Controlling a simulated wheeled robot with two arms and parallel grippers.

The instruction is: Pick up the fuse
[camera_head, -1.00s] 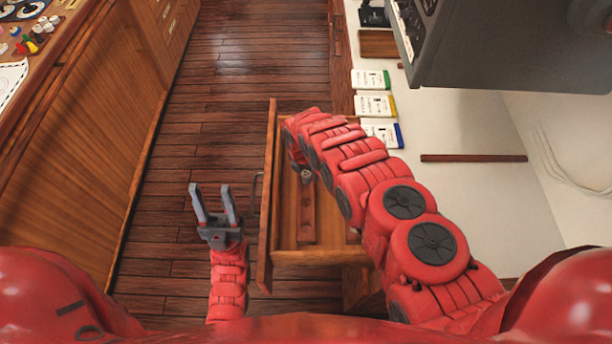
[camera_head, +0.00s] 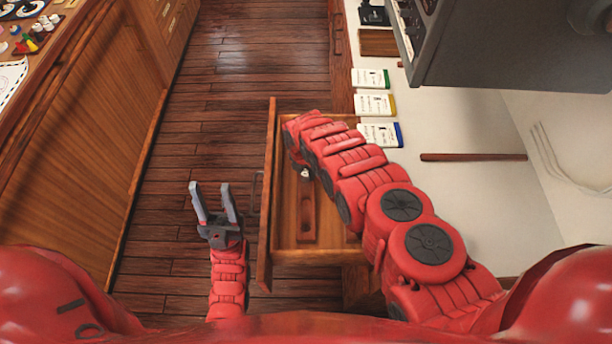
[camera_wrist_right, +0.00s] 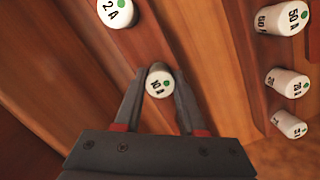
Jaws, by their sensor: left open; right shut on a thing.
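My right gripper (camera_wrist_right: 161,88) is shut on a white cylindrical fuse (camera_wrist_right: 158,78) marked 10 A with a green dot, held between its fingertips in the right wrist view. In the head view my right arm reaches into the open wooden drawer (camera_head: 310,257), and its gripper is mostly hidden by the arm. A small white thing shows beside the hand there; I cannot tell which fuse it is. My left gripper (camera_head: 215,205) is open and empty, left of the drawer front and above the floor.
Another fuse (camera_wrist_right: 116,10) marked 2 A sits at the top of the right wrist view. Several more fuses stand at the right, one (camera_wrist_right: 282,18) marked 50 A. White cards (camera_head: 375,105) lie on the counter beyond the drawer. A grey console (camera_head: 500,50) overhangs at the upper right.

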